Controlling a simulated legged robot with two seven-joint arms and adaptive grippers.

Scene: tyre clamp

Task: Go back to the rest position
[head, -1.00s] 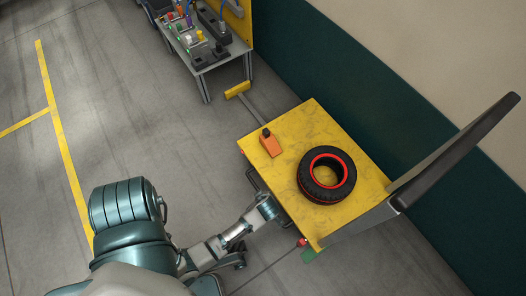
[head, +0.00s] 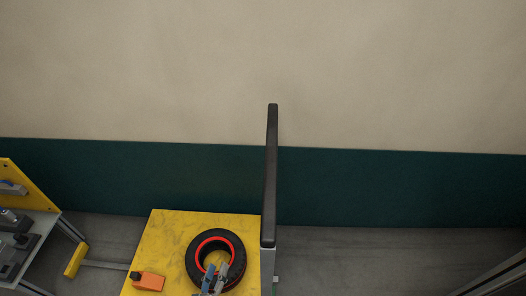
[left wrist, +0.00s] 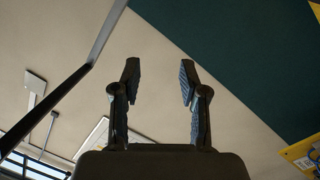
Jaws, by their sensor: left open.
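A black tyre with a red rim (head: 237,258) lies flat on the yellow table (head: 165,230) at the bottom of the head view. My left gripper (head: 215,275) shows in front of the tyre there, overlapping its lower part in the picture. In the left wrist view my left gripper (left wrist: 160,75) has its two fingers wide apart with nothing between them. Those fingers point toward the wall and ceiling. My right gripper is in neither view.
A tall dark post (head: 270,175) stands at the table's right edge. An orange block with a dark top (head: 149,282) sits on the table's left part. A grey bench (head: 40,228) stands at far left. A green and beige wall (head: 150,178) runs behind.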

